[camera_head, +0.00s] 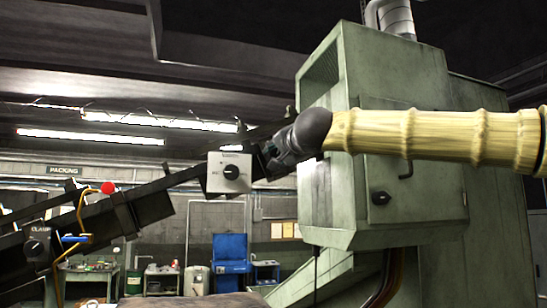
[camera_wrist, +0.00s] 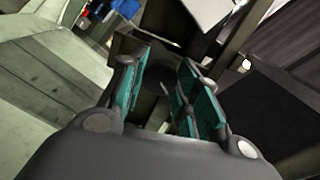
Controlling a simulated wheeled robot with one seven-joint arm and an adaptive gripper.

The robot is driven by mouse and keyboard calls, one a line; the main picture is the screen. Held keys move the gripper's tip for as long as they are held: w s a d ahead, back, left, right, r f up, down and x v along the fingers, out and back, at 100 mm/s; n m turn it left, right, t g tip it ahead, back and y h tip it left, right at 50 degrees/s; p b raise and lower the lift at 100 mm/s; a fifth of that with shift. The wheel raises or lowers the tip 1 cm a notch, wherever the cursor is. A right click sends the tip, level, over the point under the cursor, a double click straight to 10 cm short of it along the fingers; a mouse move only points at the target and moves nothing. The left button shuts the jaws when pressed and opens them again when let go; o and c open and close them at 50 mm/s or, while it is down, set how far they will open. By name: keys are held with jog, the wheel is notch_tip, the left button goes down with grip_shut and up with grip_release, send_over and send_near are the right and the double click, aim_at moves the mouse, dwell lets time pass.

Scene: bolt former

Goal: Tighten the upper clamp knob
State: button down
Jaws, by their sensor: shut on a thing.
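In the head view my gripper hides this knob. A lower dark knob (camera_head: 38,247) sits beside a plate marked CLAMP at the far left.
The large green machine (camera_head: 400,75) stands close behind and right of my arm, with a dark knob (camera_head: 380,197) and a handle on its door. A red ball (camera_head: 108,187) and a blue part (camera_head: 76,238) with a yellow cable are on the lower rail. A blue cabinet (camera_head: 230,262) stands farther back.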

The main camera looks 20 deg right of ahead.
jog(key=n, duration=0.5)
jog(key=shift+f, duration=0.1)
jog(key=c, duration=0.9)
grip_release()
jog(key=shift+s, duration=0.1)
jog(key=s, duration=0.8)
jog(key=shift+d, duration=0.2)
jog(key=shift+w, duration=0.1)
